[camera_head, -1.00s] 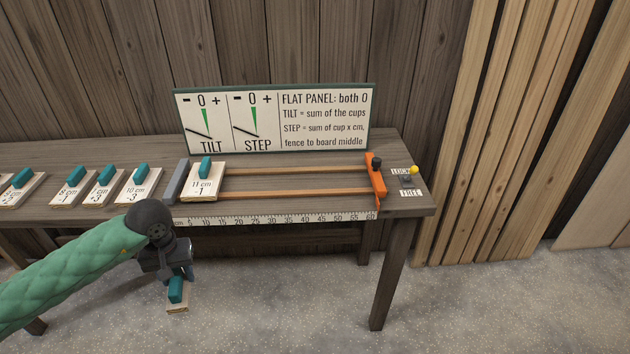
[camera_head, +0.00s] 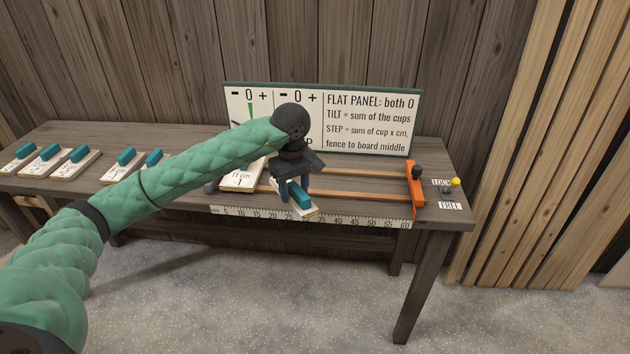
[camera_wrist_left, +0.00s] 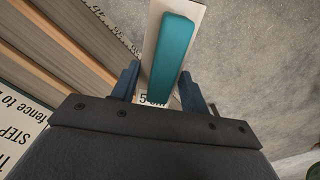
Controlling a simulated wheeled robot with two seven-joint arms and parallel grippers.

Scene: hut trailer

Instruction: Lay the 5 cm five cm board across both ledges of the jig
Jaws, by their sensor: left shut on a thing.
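My left gripper (camera_head: 293,190) is shut on the teal handle of the 5 cm board (camera_head: 310,212). In the left wrist view the board (camera_wrist_left: 151,40) shows between my fingers (camera_wrist_left: 160,88), with part of its "5 cm" label visible. The board is over the jig's front ledge and ruler area; I cannot tell whether it touches. The jig has two wooden ledges (camera_head: 365,194) running left to right. An 11 cm board (camera_head: 240,180) marked -1 lies at their left end, partly behind my arm. My right gripper is not in view.
An orange clamp (camera_head: 414,185) stands at the ledges' right end, beside a LOCK/FREE lever (camera_head: 447,188). A ruler (camera_head: 350,221) runs along the front. Several teal-handled boards (camera_head: 75,163) lie at the left. A gauge sign (camera_head: 370,120) stands behind. The ledges right of my gripper are clear.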

